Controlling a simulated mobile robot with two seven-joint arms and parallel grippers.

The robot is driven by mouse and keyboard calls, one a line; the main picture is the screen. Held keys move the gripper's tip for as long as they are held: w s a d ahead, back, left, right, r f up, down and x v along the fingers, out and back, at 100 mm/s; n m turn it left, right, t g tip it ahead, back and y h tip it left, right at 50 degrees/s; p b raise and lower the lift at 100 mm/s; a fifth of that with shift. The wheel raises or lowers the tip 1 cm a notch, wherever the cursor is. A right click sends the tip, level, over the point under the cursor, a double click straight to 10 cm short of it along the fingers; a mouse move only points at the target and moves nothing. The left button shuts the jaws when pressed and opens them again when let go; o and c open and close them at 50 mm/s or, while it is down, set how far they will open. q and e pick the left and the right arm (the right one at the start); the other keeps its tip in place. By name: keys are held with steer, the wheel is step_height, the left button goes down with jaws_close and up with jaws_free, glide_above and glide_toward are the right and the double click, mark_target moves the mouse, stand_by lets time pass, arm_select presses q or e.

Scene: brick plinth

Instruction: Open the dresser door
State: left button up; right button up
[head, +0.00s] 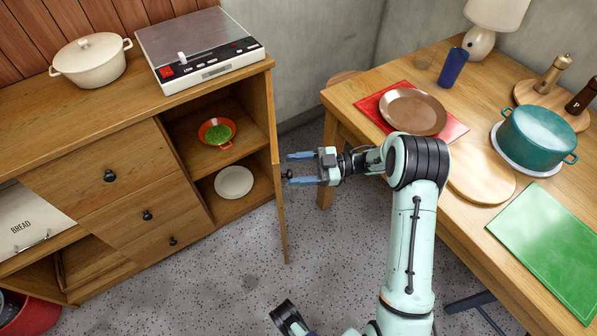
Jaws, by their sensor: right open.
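The wooden dresser (60,134) stands at the left. Its door (282,215) is swung outward at the right end and shows nearly edge-on as a narrow strip. The compartment behind it is exposed, with an orange pan of green food (217,132) on the upper shelf and a white plate (234,182) below. My right gripper (289,167) is open, with its blue fingers pointing left at the door's right side. Contact with the door cannot be told. A dark part of mine, perhaps the left gripper (290,318), is cut off at the bottom edge.
A white pot (91,60) and a scale-like appliance (199,50) stand on the dresser. The wooden table (455,190) at right holds a copper plate (412,110), a teal pot (540,135) and a green mat (555,245). The speckled floor (215,285) before the dresser is clear.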

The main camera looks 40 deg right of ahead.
arm_select(q)
steer(key=s+d+r+g+h+p, duration=0.1)
steer(key=s+d+r+g+p, duration=0.1)
steer(key=s, duration=0.5)
step_height(320, 180, up, 3)
steer(key=shift+d+r+m+p, duration=0.25)
steer(key=shift+d+p, duration=0.45)
steer(key=shift+p, duration=0.4)
arm_select(e)
step_height(320, 180, up, 18)
steer(key=shift+f, duration=0.1)
